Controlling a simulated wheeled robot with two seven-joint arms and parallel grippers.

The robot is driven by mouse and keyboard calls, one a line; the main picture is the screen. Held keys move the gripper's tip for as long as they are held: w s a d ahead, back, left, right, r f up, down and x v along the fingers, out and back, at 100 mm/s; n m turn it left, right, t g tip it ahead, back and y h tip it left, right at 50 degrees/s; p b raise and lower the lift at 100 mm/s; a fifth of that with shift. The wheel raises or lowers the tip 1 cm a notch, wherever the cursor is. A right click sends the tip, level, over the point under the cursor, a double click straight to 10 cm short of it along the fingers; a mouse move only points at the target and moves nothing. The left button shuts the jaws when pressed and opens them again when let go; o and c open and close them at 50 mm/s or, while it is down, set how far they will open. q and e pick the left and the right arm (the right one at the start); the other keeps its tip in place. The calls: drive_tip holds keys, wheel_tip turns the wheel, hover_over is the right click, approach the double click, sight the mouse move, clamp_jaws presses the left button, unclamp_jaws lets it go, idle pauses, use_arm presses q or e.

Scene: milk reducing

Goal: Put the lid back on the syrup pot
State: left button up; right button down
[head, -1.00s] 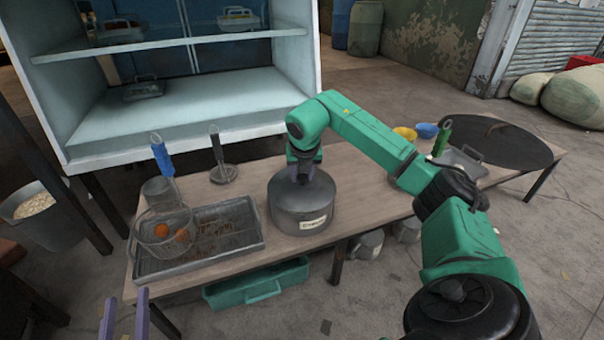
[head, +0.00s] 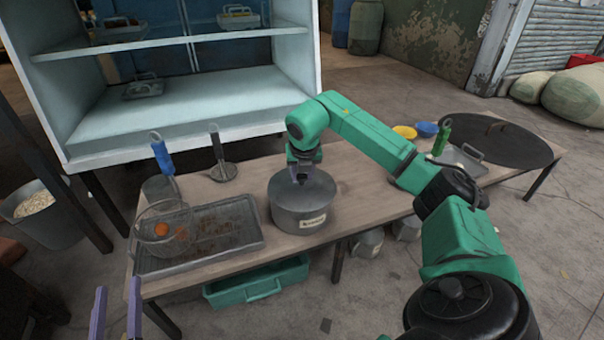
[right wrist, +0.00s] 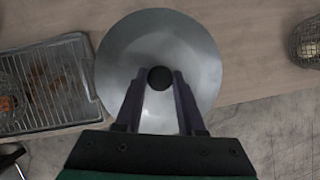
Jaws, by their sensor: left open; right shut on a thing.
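The syrup pot (head: 300,222) is a grey metal pot with a pale label, standing on the wooden table in the head view. Its grey round lid (head: 320,188) lies over the pot's mouth, with no clear gap visible at the rim. My right gripper (head: 301,176) is above the lid's middle. In the right wrist view its fingers (right wrist: 160,80) are shut on the lid's black knob (right wrist: 160,77), and the lid (right wrist: 195,50) hides the pot beneath. My left gripper (head: 117,298) is open and empty, low at the left, in front of the table.
A metal tray (head: 245,240) with a wire strainer (head: 150,212) stands left of the pot. A flat-based tool (head: 223,171) stands behind it. Blue and yellow bowls (head: 426,129) and a large dark disc (head: 495,143) are at the right.

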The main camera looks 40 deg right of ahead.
drive_tip(key=shift+r+p, duration=0.1)
drive_tip(key=shift+p, duration=0.2)
idle(0.4)
drive_tip(key=shift+f, duration=0.25)
idle(0.8)
drive_tip(key=shift+p, duration=0.4)
unclamp_jaws()
idle(0.5)
wheel_tip(320, 180, up, 7)
drive_tip(key=p, duration=0.6)
drive_tip(key=shift+r+p, duration=0.1)
drive_tip(key=shift+p, duration=0.25)
